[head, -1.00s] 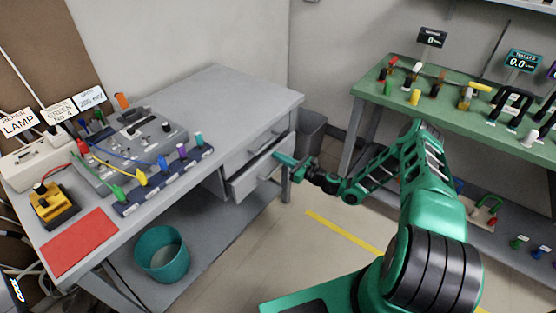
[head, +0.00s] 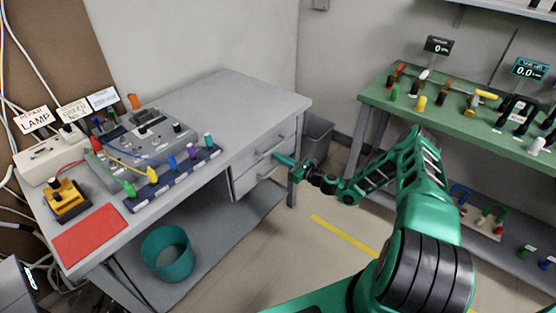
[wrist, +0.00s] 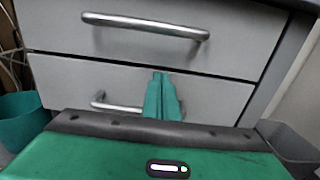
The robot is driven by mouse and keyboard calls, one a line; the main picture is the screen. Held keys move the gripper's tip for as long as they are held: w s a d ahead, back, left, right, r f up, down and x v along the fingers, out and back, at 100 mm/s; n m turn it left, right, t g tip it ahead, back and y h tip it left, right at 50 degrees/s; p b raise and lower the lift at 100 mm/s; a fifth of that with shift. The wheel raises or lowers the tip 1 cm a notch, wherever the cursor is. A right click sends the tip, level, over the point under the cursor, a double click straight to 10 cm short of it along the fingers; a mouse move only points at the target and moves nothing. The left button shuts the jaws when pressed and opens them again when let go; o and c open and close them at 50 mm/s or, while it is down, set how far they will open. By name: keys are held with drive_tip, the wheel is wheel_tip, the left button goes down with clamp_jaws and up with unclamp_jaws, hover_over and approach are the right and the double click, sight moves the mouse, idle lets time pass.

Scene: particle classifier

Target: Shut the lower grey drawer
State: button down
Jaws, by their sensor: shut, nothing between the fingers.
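The lower grey drawer (head: 248,180) is under the right end of the grey desk. Its front looks about flush with the upper drawer front, though a small gap cannot be ruled out. In the wrist view the lower drawer (wrist: 70,82) fills the middle, and its metal handle (wrist: 112,106) is partly hidden behind my fingers. My gripper (head: 277,158) is shut and empty, with its green fingertips (wrist: 160,76) at the lower drawer front, by the handle. They look touching or very close; I cannot tell which.
The upper drawer (head: 262,150) is shut, with a bar handle (wrist: 145,24). A grey bin (head: 318,140) stands behind the desk's right leg. A teal bin (head: 167,253) sits on the desk's lower shelf. A green bench (head: 375,97) is at the right, with open floor between.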

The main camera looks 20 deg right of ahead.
drive_tip(key=v, duration=1.3)
drive_tip(key=s+a+r+n+g+y, duration=0.1)
drive_tip(key=s+a+r+n+g, duration=0.3)
drive_tip(key=n+g, duration=0.5)
drive_tip(key=s+d+r+n+g+h, duration=0.35)
drive_tip(key=s+r+n, duration=0.25)
drive_tip(key=s+r, duration=0.55)
drive_tip(key=s+d+r+n+g+h, duration=0.35)
drive_tip(key=s+r+n+h, duration=0.2)
drive_tip(key=s+r, duration=0.6)
drive_tip(key=s+r+n, duration=0.1)
drive_tip(key=s+r, duration=0.4)
drive_tip(key=s, duration=0.3)
drive_tip(key=s+r+n+h, duration=0.1)
drive_tip(key=s+r, duration=0.3)
drive_tip(key=s, duration=0.5)
drive_tip(key=shift+s+a+r+t, duration=0.15)
drive_tip(key=shift+a+r+t, duration=0.05)
drive_tip(key=shift+r+t, duration=0.2)
drive_tip(key=shift+n, duration=0.25)
